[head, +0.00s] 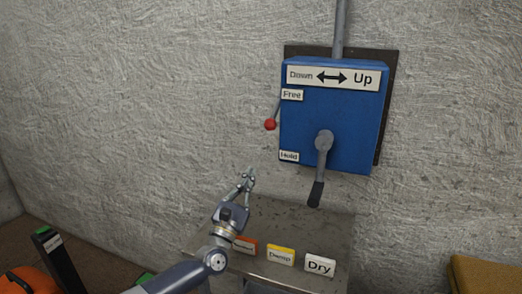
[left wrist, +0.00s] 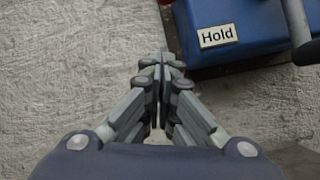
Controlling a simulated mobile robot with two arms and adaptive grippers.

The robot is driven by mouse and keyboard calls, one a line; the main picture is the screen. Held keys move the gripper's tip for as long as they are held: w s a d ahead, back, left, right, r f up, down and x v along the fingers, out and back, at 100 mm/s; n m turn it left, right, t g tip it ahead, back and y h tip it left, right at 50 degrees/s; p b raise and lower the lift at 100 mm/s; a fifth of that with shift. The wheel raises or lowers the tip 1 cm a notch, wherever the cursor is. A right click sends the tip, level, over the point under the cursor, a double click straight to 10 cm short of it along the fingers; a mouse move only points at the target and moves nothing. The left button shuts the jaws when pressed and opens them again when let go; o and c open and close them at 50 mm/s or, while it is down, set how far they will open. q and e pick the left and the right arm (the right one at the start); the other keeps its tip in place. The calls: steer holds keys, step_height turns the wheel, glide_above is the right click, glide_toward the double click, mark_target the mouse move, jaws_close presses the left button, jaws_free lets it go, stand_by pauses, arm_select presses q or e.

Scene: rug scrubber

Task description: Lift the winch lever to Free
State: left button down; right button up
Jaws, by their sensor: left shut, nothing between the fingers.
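The blue winch box (head: 345,120) is on the wall in the head view, with a Free label (head: 292,95) at its upper left and a Hold label (head: 289,156) at its lower left. The winch lever with its red knob (head: 270,124) sticks out at the box's left side, between the two labels. My left gripper (head: 250,174) is shut and empty, below and left of the box, apart from the lever. In the left wrist view the shut fingers (left wrist: 162,62) point towards the box's lower left edge beside the Hold label (left wrist: 218,36). My right gripper is not in view.
A crank handle (head: 320,165) hangs on the box's front. Below is a metal table (head: 300,222) with a yellow block (head: 281,255), a white Dry block (head: 320,264) and an orange block. The wall left of the box is bare.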

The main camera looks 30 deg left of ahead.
arm_select(q)
steer(key=w+r+p, duration=0.4)
steer(key=w+r, duration=0.3)
steer(key=r, duration=0.1)
steer(key=shift+w+r+p, duration=0.3)
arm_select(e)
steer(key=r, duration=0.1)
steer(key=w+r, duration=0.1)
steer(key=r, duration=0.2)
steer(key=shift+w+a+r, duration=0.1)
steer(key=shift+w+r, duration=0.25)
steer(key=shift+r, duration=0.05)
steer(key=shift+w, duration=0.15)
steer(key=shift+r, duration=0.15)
